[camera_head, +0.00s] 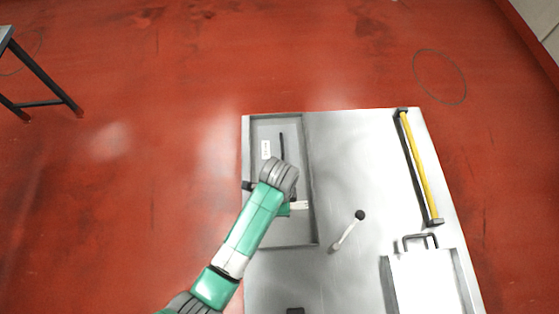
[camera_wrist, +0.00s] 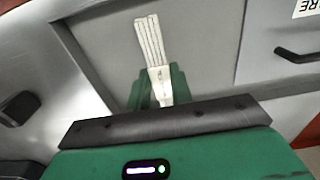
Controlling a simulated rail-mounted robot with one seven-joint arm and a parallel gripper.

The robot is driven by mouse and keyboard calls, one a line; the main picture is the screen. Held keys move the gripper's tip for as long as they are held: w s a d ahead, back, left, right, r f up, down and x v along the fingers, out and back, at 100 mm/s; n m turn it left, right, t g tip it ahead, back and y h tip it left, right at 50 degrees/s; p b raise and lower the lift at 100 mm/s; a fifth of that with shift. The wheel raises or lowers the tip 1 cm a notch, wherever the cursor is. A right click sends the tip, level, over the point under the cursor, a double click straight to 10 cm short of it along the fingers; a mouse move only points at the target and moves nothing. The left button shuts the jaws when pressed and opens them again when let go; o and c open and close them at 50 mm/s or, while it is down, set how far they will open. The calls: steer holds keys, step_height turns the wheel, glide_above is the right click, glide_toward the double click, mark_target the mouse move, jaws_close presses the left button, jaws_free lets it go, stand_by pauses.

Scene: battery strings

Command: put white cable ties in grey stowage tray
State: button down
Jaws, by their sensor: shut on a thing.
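The white cable ties (camera_wrist: 152,45) are a flat bundle of thin strips. In the wrist view my gripper (camera_wrist: 157,88) is shut on one end of them, and the strips fan out away from the green fingers. In the head view the ties (camera_head: 300,205) stick out to the right of my gripper (camera_head: 284,209). The grey tray (camera_head: 275,232) is a shallow rectangular recess at the left of the metal table. My gripper and the ties are over it. I cannot tell whether the ties touch its floor. My wrist hides part of the tray.
A white label (camera_head: 266,149) and a black handle (camera_head: 282,143) lie in the tray's far part. A white-handled tool with a black head (camera_head: 360,215) is right of the tray. A yellow bar (camera_head: 419,165) and a white handled panel (camera_head: 426,280) are farther right.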

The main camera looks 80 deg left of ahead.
steer(key=shift+f, duration=1.7)
steer(key=shift+f, duration=0.1)
steer(key=c, duration=1.2)
jaws_free()
steer(key=shift+c, duration=0.2)
step_height(320, 180, up, 12)
steer(key=p, duration=0.2)
steer(key=shift+w, duration=0.1)
